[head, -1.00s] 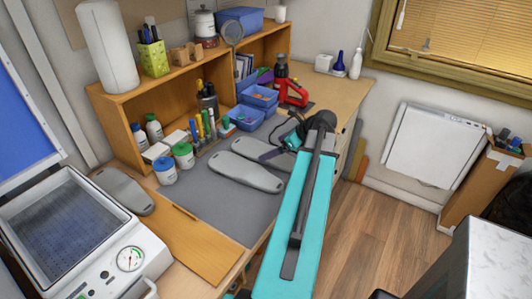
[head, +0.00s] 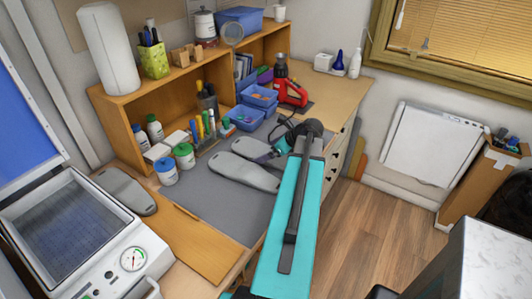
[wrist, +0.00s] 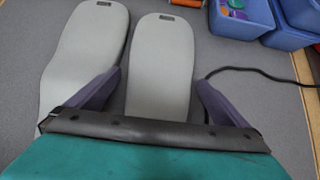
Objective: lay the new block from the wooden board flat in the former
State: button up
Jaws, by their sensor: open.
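The former (head: 135,262) is at the left, its blue lid (head: 22,115) raised over a bare perforated bed (head: 65,220). One grey sole-shaped block (head: 128,190) lies close to the former, apparently at the far end of the wooden board (head: 200,250). Two similar grey blocks (head: 240,171) lie side by side on the grey mat, partly covered by my arm. My gripper (wrist: 158,82) is open and empty above these two. In the wrist view its fingers stand either side of the right-hand block (wrist: 160,60), with the left-hand block (wrist: 85,55) beside it. Its height above them is unclear.
A wooden shelf (head: 150,100) with jars and pens stands behind the mat (head: 220,208). Blue bins (head: 260,97) and a red tool (head: 290,92) stand at the back. A black cord (wrist: 260,75) lies right of the blocks in the wrist view.

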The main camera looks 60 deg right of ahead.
jog(key=c, duration=1.6)
jog(key=shift+o, duration=0.2)
jog(key=shift+r, duration=0.25)
jog(key=shift+r+b, duration=0.8)
jog(key=shift+r, duration=0.7)
jog(key=s+d+b, duration=0.1)
jog(key=s+d, duration=0.2)
jog(key=s, duration=0.1)
jog(key=s+d+r+b, duration=0.1)
jog(key=s+d, duration=0.2)
jog(key=s, duration=0.1)
jog(key=s+d+b, duration=0.1)
jog(key=s+d, duration=0.2)
jog(key=s, duration=0.1)
jog(key=shift+r+b, duration=0.2)
jog(key=shift+b, duration=0.2)
jog(key=shift+s+d+r, duration=0.1)
jog(key=shift+s+d, duration=0.1)
jog(key=shift+s, duration=0.3)
